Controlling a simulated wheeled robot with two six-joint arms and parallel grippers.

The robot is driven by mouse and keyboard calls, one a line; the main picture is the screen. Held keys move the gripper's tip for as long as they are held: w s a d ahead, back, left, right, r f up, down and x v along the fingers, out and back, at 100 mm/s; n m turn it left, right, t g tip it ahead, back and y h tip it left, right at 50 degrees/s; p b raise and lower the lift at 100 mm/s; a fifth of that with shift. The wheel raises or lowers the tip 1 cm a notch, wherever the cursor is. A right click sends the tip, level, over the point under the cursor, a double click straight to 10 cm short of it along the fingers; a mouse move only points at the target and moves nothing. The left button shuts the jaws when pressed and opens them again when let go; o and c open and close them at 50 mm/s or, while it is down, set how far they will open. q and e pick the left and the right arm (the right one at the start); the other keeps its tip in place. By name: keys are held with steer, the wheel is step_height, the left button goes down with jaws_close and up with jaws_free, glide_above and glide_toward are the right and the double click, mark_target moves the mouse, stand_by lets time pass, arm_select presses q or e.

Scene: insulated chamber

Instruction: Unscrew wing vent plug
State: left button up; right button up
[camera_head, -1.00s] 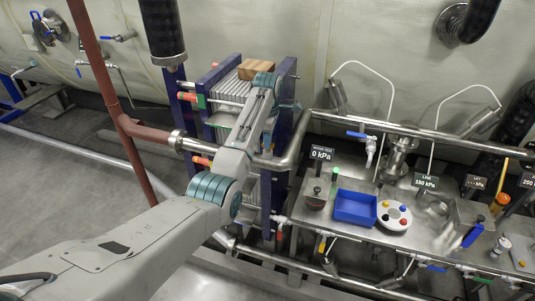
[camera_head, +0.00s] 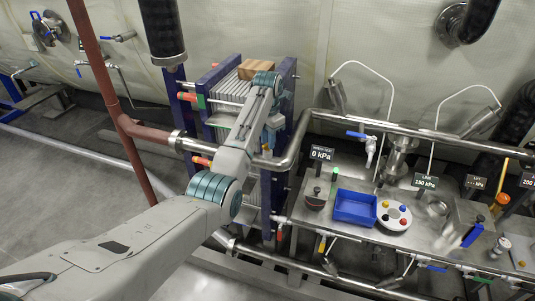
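My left arm reaches in from the lower left to the blue-framed plate stack. My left gripper (camera_head: 269,138) points down in front of its right blue end plate, just above the bend of the steel pipe (camera_head: 284,160). The gripper is small and partly hidden by the arm, so I cannot tell whether its fingers are open or shut. A small orange-yellow piece (camera_head: 266,150) shows at its lower end; I cannot tell if it is the wing vent plug or if it is held. No wing shape is clear. My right gripper is not in view.
A steel bench on the right carries a blue tray (camera_head: 355,207), a round white holder (camera_head: 393,215) with coloured knobs and a 0 kPa display (camera_head: 321,154). A wooden block (camera_head: 257,69) lies on the plate stack. A red-brown pipe (camera_head: 108,90) stands left of it.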

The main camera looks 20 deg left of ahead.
arm_select(q)
steer(key=shift+r, duration=2.4)
